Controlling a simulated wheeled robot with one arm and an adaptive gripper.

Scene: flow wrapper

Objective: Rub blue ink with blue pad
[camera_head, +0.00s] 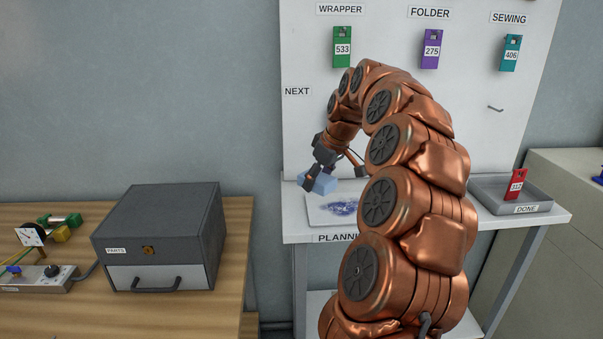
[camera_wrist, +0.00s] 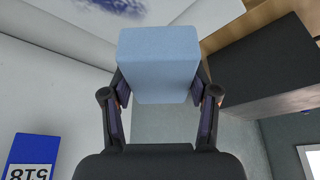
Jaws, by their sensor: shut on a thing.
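The blue pad (camera_head: 318,182) is a light blue block held by my gripper (camera_head: 330,165), just above the planning shelf. In the wrist view the pad (camera_wrist: 158,62) sits between the two fingers of my gripper (camera_wrist: 160,100), which is shut on its sides. The blue ink (camera_head: 343,208) is a scribbled patch on a white board (camera_head: 318,215) lying on the shelf, to the right of and below the pad. In the wrist view the ink (camera_wrist: 120,6) shows at the top edge, apart from the pad. My arm hides part of the board's right side.
A grey tray marked DONE (camera_head: 535,197) with a red tag (camera_head: 517,184) stands at the shelf's right. A dark PARTS box (camera_head: 160,225) sits on the wooden table at left. Numbered tags hang on the white panel (camera_head: 300,60) behind. A blue tag (camera_wrist: 30,157) shows in the wrist view.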

